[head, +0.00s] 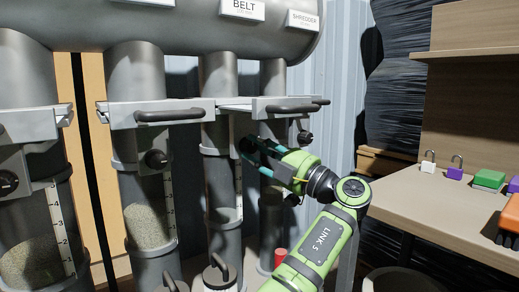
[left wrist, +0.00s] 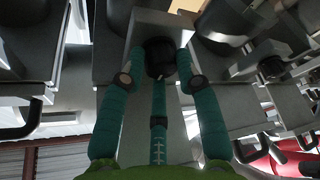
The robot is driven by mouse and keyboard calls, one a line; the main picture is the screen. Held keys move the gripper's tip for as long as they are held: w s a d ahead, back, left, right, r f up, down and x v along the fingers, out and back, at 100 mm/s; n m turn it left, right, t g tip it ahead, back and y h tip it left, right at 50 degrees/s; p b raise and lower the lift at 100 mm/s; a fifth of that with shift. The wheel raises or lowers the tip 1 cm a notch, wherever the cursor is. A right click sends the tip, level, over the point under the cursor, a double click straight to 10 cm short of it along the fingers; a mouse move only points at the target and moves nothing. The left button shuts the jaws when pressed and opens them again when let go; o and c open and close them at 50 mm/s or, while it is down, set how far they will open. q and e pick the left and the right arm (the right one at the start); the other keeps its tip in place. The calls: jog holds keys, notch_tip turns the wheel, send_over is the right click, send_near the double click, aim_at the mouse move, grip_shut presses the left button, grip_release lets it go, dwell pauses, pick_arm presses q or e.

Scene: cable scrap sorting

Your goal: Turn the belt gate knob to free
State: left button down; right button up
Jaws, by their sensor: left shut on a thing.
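The BELT label (head: 242,9) is on the large grey pipe, above a tube (head: 220,75) that has a gate with a handle. My left gripper (head: 250,147) is at the box below that gate, and its fingers hide the knob in the head view. In the left wrist view the dark round belt gate knob (left wrist: 159,57) has a small pale mark and sits between the teal fingertips. My left gripper (left wrist: 160,80) is shut on this knob. The knob's setting cannot be read. My right gripper is not in view.
A wooden bench (head: 420,205) at the right holds a white padlock (head: 428,166), a purple padlock (head: 455,172) and green and orange items. A red object (head: 280,257) stands low behind my arm.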

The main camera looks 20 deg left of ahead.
pick_arm(q)
jog(key=shift+s+a+r, duration=0.1)
jog(key=shift+a+r, duration=0.05)
jog(key=c, duration=0.9)
grip_release()
jog(key=shift+c, duration=0.2)
jog(key=shift+a, duration=0.1)
jog(key=shift+s+d+f, duration=0.1)
jog(key=shift+d+f, duration=0.1)
jog(key=shift+d, duration=0.25)
jog(key=v, duration=1.1)
jog(key=shift+s, duration=0.15)
